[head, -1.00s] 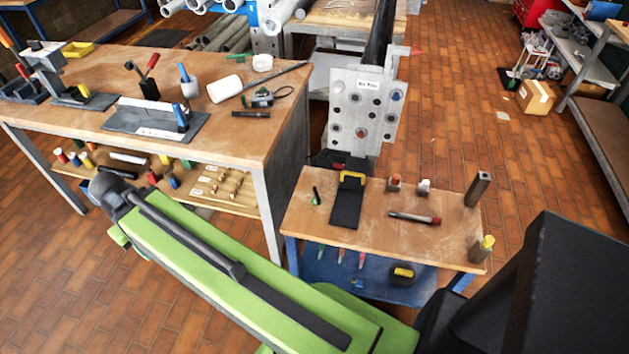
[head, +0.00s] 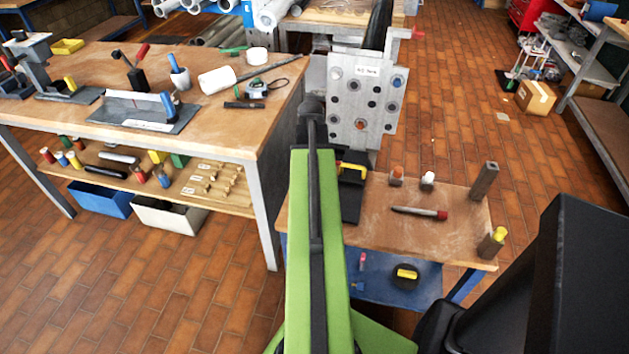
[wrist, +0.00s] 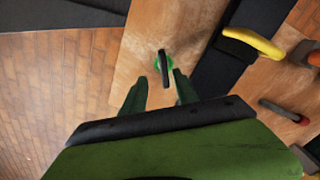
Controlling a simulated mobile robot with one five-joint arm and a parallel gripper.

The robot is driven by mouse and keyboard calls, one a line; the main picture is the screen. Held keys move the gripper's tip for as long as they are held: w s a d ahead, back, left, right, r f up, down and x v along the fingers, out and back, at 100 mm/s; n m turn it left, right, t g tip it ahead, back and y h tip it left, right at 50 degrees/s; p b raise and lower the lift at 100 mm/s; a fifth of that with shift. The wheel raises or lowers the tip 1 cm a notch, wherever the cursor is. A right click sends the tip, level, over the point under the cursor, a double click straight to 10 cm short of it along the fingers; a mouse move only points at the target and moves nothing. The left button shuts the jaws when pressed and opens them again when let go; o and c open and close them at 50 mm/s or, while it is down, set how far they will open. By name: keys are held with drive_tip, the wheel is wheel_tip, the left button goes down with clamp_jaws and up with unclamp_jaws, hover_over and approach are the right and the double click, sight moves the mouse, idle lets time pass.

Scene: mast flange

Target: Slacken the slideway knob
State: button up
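My gripper (wrist: 160,75) is open in the wrist view, with its two dark green fingers apart. A small black upright piece with a green base (wrist: 163,65) stands on the wooden top just at and beyond the fingertips, roughly in line with the gap. I cannot tell whether they touch. In the head view my gripper and this piece are hidden behind my green arm. A grey mast flange plate (head: 361,100) with several holes stands behind the small table. A red knob or handle (head: 417,33) sticks out at its upper right. I cannot tell which part is the slideway knob.
The small table (head: 415,235) holds a yellow handle (head: 352,167) on a black strip, a red-ended tool (head: 420,213), orange-topped and white-topped pieces, a grey block (head: 485,180) and a yellow-topped cylinder (head: 492,243). A large workbench (head: 240,135) stands at left.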

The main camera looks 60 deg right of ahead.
drive_tip(key=shift+s+d+m, duration=0.3)
drive_tip(key=shift+s+m, duration=0.05)
drive_tip(key=shift+m, duration=0.05)
wheel_tip(320, 180, down, 7)
drive_tip(key=b, duration=0.7)
drive_tip(key=shift+r, duration=0.1)
clamp_jaws()
